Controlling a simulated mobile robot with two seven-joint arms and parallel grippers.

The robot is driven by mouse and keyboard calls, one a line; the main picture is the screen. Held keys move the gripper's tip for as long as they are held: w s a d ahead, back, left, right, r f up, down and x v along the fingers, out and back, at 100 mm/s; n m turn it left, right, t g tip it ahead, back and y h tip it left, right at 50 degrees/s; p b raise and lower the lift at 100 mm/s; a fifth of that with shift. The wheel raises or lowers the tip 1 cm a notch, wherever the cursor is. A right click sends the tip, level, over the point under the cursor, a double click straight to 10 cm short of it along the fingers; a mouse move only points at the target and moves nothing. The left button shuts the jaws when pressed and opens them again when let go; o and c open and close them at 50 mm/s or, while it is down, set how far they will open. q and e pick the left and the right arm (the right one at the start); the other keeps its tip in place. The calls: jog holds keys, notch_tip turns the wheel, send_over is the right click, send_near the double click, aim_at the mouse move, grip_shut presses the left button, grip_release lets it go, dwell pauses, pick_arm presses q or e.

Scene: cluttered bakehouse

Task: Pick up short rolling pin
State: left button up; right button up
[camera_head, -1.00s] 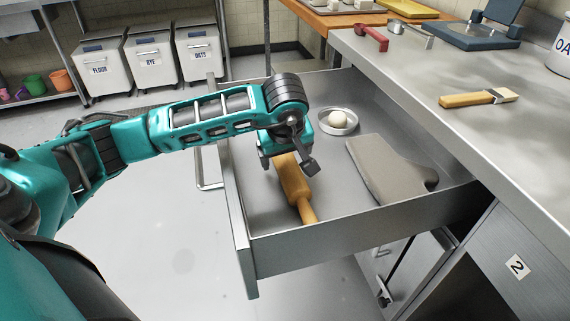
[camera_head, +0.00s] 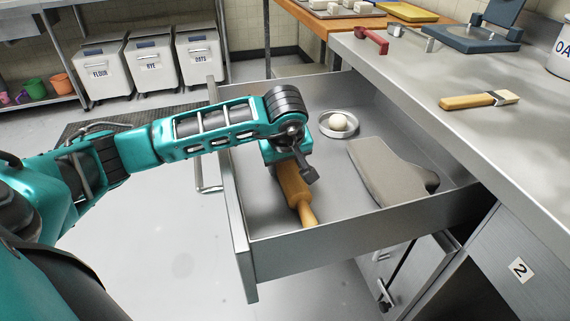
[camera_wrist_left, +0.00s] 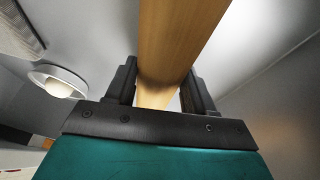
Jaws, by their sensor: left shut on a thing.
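The short rolling pin (camera_head: 294,193) is light wood and lies lengthwise in the open steel drawer (camera_head: 340,239), near its left wall. One handle points toward the drawer's front right. My left gripper (camera_head: 290,170) is over the pin's far part, pointing down into the drawer. In the left wrist view the pin (camera_wrist_left: 180,40) passes between the two dark fingers of the gripper (camera_wrist_left: 165,88), which are shut on it. The pin's far end is hidden under the gripper in the head view. Whether the pin is clear of the drawer floor is hard to tell. My right gripper is not in view.
The drawer also holds a round dish (camera_head: 351,131) with a pale ball (camera_head: 338,122) and a grey-beige flat object (camera_head: 388,172) at the right. A pastry brush (camera_head: 478,100) lies on the steel counter (camera_head: 440,70) above. Drawer walls surround the pin.

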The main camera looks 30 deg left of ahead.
pick_arm(q)
jog(key=shift+r, duration=0.1)
grip_shut()
notch_tip(320, 180, up, 20)
jog(key=p, duration=0.4)
